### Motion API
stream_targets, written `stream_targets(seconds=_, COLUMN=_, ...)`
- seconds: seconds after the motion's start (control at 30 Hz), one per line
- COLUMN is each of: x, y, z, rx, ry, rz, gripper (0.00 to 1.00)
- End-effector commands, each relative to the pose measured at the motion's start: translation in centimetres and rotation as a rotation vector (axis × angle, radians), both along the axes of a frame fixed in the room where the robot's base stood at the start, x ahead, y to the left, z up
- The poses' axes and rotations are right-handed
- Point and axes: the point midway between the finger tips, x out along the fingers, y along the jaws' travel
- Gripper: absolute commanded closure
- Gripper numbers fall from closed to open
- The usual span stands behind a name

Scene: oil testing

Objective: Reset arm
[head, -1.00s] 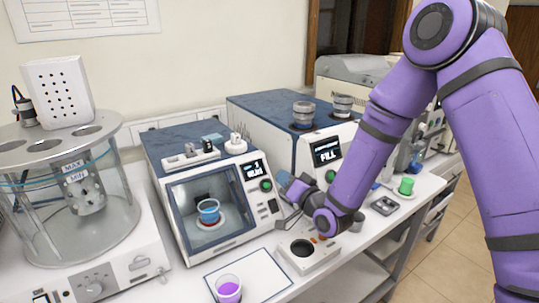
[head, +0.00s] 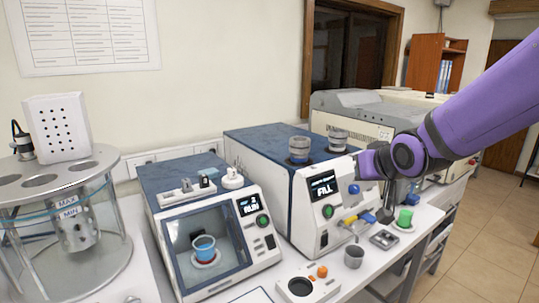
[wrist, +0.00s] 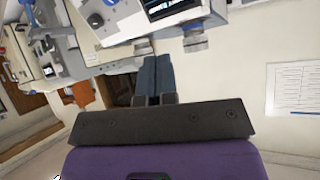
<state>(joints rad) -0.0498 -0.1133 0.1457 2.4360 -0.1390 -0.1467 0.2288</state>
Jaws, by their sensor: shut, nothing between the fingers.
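My gripper (wrist: 154,80) shows in the wrist view with its two dark blue-grey fingers together, and nothing is held between them. In the head view my purple arm reaches in from the right. Its wrist end is in front of the right side of the blue-topped machine with the FILL screen (head: 323,185). The fingers cannot be made out clearly there. The wrist view is upside down and shows machine parts at the top and the wall below.
A machine with a RUN screen (head: 248,206) stands left of the FILL machine, with a blue cup (head: 204,248) inside. A glass bath (head: 65,215) is at the far left.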

Motion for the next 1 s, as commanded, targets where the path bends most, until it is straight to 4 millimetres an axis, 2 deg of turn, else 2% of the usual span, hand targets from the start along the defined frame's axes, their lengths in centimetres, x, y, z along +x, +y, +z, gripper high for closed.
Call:
stream_targets(seconds=0.1, x=-3.2, y=-2.3, z=1.8, rx=-0.046, ry=0.059, rz=-0.044, gripper=1.00)
stream_targets(seconds=0.27, x=-8.0, y=-4.9, z=3.4, rx=-0.090, ry=0.157, rz=-0.092, gripper=1.00)
stream_targets(seconds=0.4, x=-12.5, y=-6.8, z=4.4, rx=-0.110, ry=0.245, rz=-0.124, gripper=1.00)
stream_targets(seconds=0.6, x=-19.4, y=-8.5, z=5.2, rx=-0.117, ry=0.372, rz=-0.145, gripper=1.00)
stream_targets(seconds=0.7, x=-22.2, y=-9.0, z=5.3, rx=-0.111, ry=0.425, rz=-0.145, gripper=1.00)
stream_targets(seconds=0.83, x=-24.6, y=-9.3, z=5.2, rx=-0.107, ry=0.472, rz=-0.141, gripper=1.00)
stream_targets(seconds=1.0, x=-25.6, y=-9.4, z=5.2, rx=-0.105, ry=0.494, rz=-0.139, gripper=1.00)
